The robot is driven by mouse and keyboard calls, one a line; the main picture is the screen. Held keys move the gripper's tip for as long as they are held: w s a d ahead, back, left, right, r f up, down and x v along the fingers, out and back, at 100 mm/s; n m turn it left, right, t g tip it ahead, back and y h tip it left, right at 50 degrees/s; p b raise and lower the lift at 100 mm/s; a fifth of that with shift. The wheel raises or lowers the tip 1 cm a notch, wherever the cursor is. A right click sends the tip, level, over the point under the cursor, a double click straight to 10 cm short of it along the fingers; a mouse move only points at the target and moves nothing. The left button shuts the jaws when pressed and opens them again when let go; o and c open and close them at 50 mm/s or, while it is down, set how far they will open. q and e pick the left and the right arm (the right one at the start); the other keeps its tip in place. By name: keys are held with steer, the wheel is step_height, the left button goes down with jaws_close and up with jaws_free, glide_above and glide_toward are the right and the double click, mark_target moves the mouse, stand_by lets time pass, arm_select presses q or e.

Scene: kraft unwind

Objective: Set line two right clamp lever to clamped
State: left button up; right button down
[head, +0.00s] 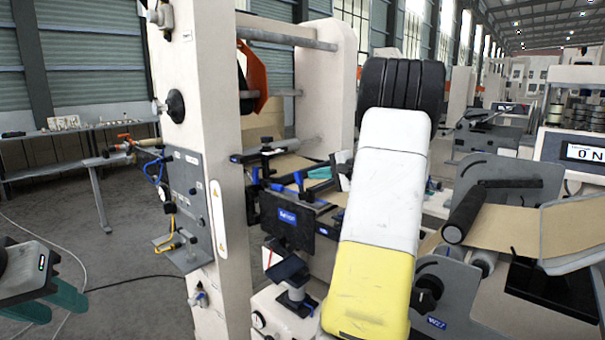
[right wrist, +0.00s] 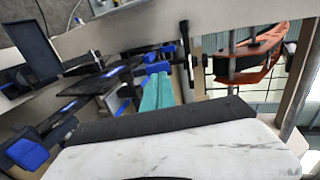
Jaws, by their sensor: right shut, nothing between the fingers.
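The unwind stand carries a splice unit with black bars and blue clamp parts (head: 277,187) in the middle of the head view. Black upright clamp pieces (head: 298,181) stand along it; I cannot tell which one is the line two right lever or how it is set. In the right wrist view a black upright piece (right wrist: 187,60) and blue parts (right wrist: 125,91) lie close to the fingers. My right gripper (head: 319,173) is mostly behind my white and yellow arm; its teal fingers (right wrist: 158,92) are together and empty beside the clamps. My left gripper (head: 43,302) is open and empty at lower left.
A white machine column (head: 205,130) stands left of the clamps. A dark screen (head: 287,220) and a small black plate (head: 287,268) are in front of them. Kraft paper (head: 520,228) runs over a black roller (head: 477,205) at right.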

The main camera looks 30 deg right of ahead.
mark_target(300, 176)
steer(key=shift+x, duration=1.85)
